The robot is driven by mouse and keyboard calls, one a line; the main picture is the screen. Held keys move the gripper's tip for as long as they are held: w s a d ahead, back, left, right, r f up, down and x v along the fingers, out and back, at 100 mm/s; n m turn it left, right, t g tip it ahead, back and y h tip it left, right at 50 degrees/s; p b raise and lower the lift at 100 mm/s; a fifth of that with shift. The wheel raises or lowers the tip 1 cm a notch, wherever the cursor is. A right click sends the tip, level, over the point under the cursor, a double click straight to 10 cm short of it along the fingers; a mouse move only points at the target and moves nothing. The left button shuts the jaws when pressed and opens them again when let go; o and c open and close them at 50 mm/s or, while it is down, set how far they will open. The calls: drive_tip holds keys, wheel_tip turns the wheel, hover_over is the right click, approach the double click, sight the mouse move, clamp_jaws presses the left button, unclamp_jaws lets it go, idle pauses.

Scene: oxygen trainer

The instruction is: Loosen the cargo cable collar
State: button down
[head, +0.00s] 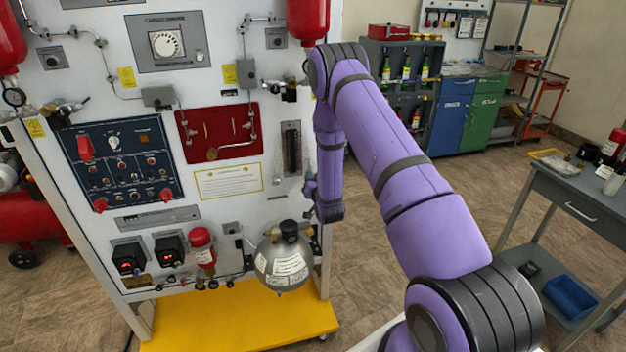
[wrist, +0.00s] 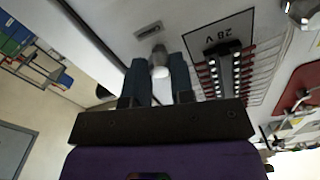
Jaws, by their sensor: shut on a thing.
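My gripper (head: 309,188) is at the right edge of the white trainer panel (head: 240,192), level with its middle. In the wrist view, its two dark fingers (wrist: 160,75) stand on either side of a small pale grey cable collar (wrist: 159,58) on the panel and are shut on it. A small label plate (wrist: 148,29), too blurred to read surely, sits beside the collar. The fingers hide the collar's sides, and its threads and cable cannot be made out. In the head view the collar is hidden by my gripper and arm.
A 28 V breaker strip (wrist: 232,65) lies close to the fingers. A red recess (head: 222,133) is farther left. A round grey bottle (head: 282,262) hangs below my gripper. A grey side table (head: 580,190) stands at the right, with open floor between.

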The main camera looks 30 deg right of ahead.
drive_tip(key=shift+s+f, duration=0.1)
idle(0.4)
drive_tip(key=c, duration=1)
unclamp_jaws()
drive_tip(key=v, duration=1)
drive_tip(key=shift+s+a, duration=0.1)
drive_tip(key=shift+s, duration=0.25)
